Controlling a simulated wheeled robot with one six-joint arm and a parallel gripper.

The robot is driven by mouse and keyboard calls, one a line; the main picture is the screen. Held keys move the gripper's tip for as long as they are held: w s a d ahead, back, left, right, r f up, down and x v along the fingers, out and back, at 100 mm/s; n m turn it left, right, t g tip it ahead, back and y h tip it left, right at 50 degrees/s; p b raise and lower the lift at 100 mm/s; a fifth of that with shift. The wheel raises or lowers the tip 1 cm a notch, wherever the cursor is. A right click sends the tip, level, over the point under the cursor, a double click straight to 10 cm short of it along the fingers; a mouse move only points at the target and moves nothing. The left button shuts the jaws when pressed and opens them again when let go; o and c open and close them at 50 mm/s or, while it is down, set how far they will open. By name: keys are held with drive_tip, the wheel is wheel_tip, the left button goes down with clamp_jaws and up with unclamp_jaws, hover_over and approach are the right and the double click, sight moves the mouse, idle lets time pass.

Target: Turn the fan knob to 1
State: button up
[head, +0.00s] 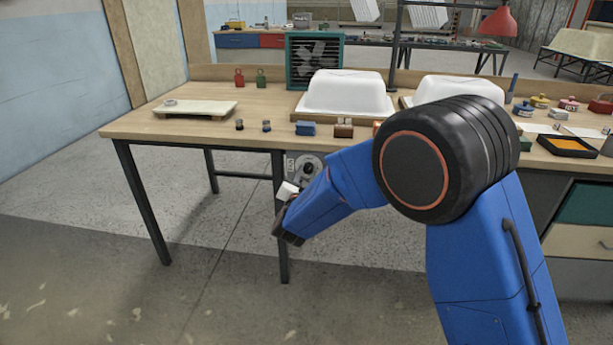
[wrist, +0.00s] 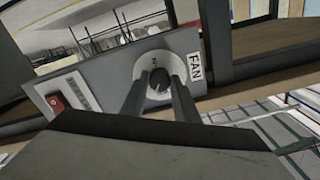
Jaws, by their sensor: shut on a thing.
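The fan knob (wrist: 159,79) is a small dark knob on a round pale dial, mounted on a grey panel (wrist: 95,92) with a FAN label (wrist: 194,67). In the wrist view the two fingers of my gripper (wrist: 158,86) are on either side of the knob, closed on it. The dial's marks and the knob's pointer are too small to read. In the head view the panel (head: 291,166) hangs below the table's front edge, with my gripper (head: 297,181) at it. The fan (head: 314,62) is a teal box with a grille at the back of the table.
A red switch (wrist: 57,102) is on the same panel, beside the dial. The wooden table (head: 180,127) carries white tub shells (head: 346,92), a pale board (head: 195,109) and several small blocks. A table leg (head: 282,255) stands below the panel. The floor in front is clear.

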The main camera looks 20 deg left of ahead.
drive_tip(key=m, duration=0.5)
drive_tip(key=shift+a+m, duration=0.1)
drive_tip(key=shift+m, duration=2.5)
drive_tip(key=shift+s, duration=0.1)
drive_tip(key=o, duration=1.1)
drive_tip(key=shift+c, duration=0.2)
drive_tip(key=v, duration=1.7)
drive_tip(key=shift+s, duration=0.2)
